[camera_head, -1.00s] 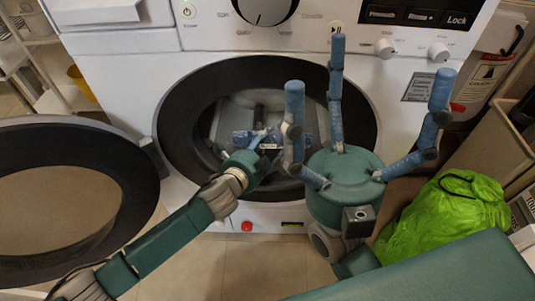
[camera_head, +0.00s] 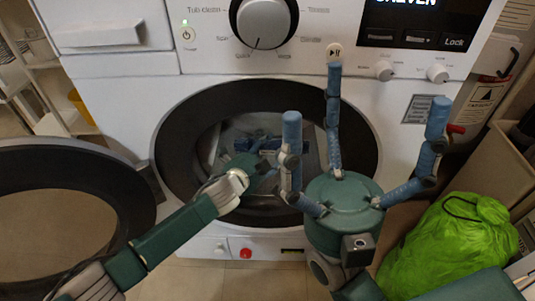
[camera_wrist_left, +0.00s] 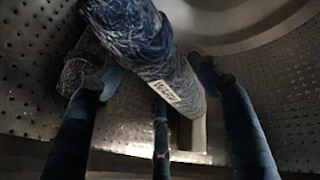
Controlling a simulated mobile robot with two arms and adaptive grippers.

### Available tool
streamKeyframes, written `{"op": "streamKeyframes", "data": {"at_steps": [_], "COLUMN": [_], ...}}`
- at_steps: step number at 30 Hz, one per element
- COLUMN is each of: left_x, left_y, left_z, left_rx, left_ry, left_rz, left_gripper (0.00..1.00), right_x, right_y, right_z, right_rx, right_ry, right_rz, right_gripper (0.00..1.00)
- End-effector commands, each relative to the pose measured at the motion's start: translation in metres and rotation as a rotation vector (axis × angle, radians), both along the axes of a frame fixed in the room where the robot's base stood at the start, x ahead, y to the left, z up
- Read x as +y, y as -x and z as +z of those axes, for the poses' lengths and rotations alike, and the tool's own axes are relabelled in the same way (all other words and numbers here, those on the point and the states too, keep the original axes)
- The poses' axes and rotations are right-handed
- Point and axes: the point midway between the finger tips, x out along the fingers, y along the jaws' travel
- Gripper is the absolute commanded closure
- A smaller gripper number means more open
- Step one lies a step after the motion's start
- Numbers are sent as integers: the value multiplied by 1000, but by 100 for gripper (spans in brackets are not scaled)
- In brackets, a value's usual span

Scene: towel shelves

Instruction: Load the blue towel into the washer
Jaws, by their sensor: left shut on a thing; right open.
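The front-loading washer (camera_head: 110,85) stands ahead with its round door (camera_head: 133,190) swung open to the left. My left gripper (camera_head: 262,147) is inside the drum. It is shut on the blue towel (camera_wrist_left: 150,45), a rolled, mottled blue-and-white bundle with a white label. The left wrist view shows the towel between the fingers, with the perforated drum wall (camera_wrist_left: 285,80) around it. In the head view the towel is small and partly hidden by the gripper. My right gripper (camera_head: 355,115) is open and empty, fingers up, in front of the opening's right side.
A bright green bag (camera_head: 450,245) sits on the floor at the right. A fire extinguisher (camera_head: 480,100) stands behind it beside the washer. White shelves (camera_head: 45,75) are at the far left. The control knob (camera_head: 263,22) and display are above the opening.

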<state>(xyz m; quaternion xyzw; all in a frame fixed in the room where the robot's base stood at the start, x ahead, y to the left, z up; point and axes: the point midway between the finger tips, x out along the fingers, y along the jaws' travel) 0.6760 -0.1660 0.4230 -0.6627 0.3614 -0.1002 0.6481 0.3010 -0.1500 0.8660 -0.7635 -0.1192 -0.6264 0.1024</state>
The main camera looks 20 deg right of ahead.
Motion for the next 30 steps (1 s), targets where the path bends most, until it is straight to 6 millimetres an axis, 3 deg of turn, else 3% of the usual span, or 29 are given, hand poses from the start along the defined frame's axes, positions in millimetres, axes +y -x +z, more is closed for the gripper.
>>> {"op": "streamKeyframes", "data": {"at_steps": [3, 4, 6, 26, 30], "left_x": [-1, -1, -1, 0, 2], "left_y": [0, 0, 0, 1, 10], "left_z": [3, 3, 3, 0, 3], "left_rx": [-4, -4, -4, 1, 2], "left_ry": [3, 3, 3, -1, 0], "left_rz": [-2, -2, -2, 0, -1], "left_gripper": [87, 33, 19, 17, 17], "right_x": [0, 0, 0, -1, -1], "right_y": [0, 0, 0, 0, 0], "right_z": [0, 0, 0, 1, 10], "right_rx": [0, 0, 0, 0, 3], "right_ry": [0, 0, -1, -3, -4], "right_rz": [0, 0, 0, -2, -2], "right_gripper": [0, 0, 0, 0, 0]}}
